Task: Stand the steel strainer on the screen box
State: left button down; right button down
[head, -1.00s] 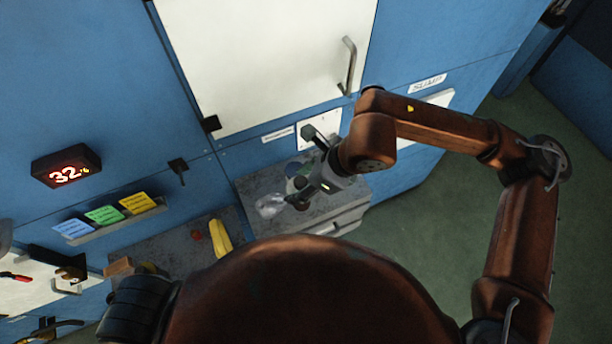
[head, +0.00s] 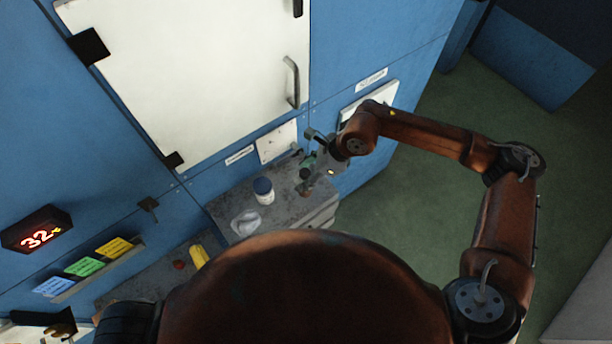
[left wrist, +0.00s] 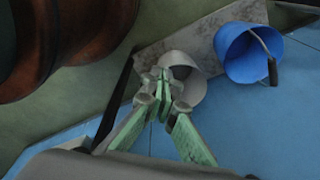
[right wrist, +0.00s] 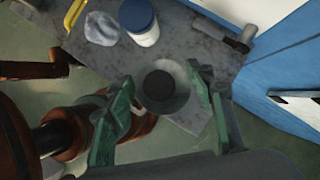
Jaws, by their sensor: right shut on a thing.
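My right gripper (right wrist: 163,82) has its green fingers on either side of a round steel-grey piece with a dark centre (right wrist: 160,86), seemingly the steel strainer. It is held over the grey counter's right end; contact with the counter cannot be told. In the head view my right gripper (head: 305,180) is at that end, and the held piece is too small to make out. My left gripper (left wrist: 164,82) has its fingertips together with nothing evident between them. I cannot tell which thing is the screen box.
A blue-lidded white jar (head: 264,191) and a crumpled pale cloth-like thing (head: 245,222) are on the counter (head: 285,208). A yellow object (head: 199,256) lies further left. A blue wall with white panels rises behind. The left wrist view shows a blue bucket (left wrist: 240,55) and grey bin (left wrist: 190,85).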

jog(key=shift+w+d+f, duration=0.1)
jog(key=shift+w+f, duration=0.1)
jog(key=shift+f, duration=0.05)
notch_tip(320, 180, down, 3)
jog(key=shift+w+d+f+p, duration=0.1)
jog(key=shift+w+p, duration=0.05)
jog(key=shift+p, duration=0.45)
jog(key=shift+f, duration=0.2)
pick_arm(q)
jog(key=shift+s+r, duration=0.45)
jog(key=shift+s, duration=0.4)
pick_arm(e)
jog(key=c, duration=1.4)
grip_release()
jog(key=shift+f, duration=0.2)
jog(key=o, duration=0.5)
jog(key=shift+r, duration=0.1)
pick_arm(q)
jog(key=shift+w, duration=0.35)
